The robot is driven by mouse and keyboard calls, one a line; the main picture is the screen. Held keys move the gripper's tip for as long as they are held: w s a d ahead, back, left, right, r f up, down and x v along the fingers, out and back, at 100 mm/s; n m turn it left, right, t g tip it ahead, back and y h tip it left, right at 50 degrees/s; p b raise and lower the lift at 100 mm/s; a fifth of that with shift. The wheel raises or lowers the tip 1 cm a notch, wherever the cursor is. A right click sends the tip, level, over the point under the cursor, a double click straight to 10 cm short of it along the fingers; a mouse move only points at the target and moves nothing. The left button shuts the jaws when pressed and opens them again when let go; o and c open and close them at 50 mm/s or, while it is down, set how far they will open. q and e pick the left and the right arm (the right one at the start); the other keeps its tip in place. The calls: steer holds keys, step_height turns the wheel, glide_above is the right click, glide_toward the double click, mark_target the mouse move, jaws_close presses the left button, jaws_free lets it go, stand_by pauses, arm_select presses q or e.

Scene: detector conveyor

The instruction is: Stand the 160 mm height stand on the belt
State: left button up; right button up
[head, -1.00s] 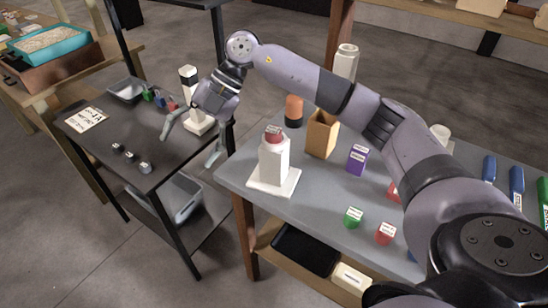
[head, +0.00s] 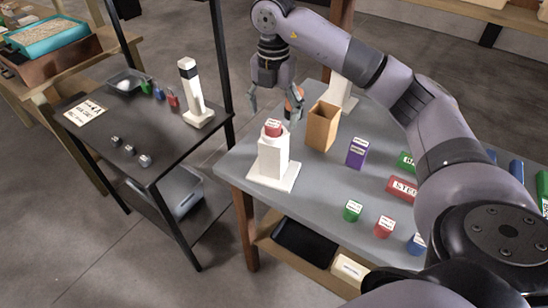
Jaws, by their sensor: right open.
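Which piece is the 160 mm height stand cannot be read here. A white stand (head: 272,172) with a square base and upright post stands on the grey table (head: 235,166), a red-topped piece (head: 273,128) on its top. Another tall white post with a black band (head: 189,93) stands upright on the black table (head: 182,140). A third white piece (head: 339,94) is partly hidden behind my right arm. My right gripper (head: 272,104) is open and empty, pointing down above and slightly behind the red-topped piece. No surface is clearly recognisable as a belt. My left gripper is out of view.
A brown open box (head: 321,127), a purple block (head: 356,153) and several labelled coloured blocks stand on the grey table. The black table holds a tray (head: 127,82), a sign (head: 85,112) and small blocks.

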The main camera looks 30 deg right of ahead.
mark_target(274, 134)
step_height(274, 134, down, 3)
steer(key=shift+r, duration=0.15)
steer(key=f, duration=0.1)
steer(key=f+p, duration=0.2)
steer(key=f, duration=0.1)
steer(key=shift+s+a, duration=0.1)
steer(key=shift+s, duration=0.15)
steer(key=shift+f, duration=0.65)
steer(key=shift+c, duration=0.4)
steer(key=shift+r, duration=0.1)
jaws_close()
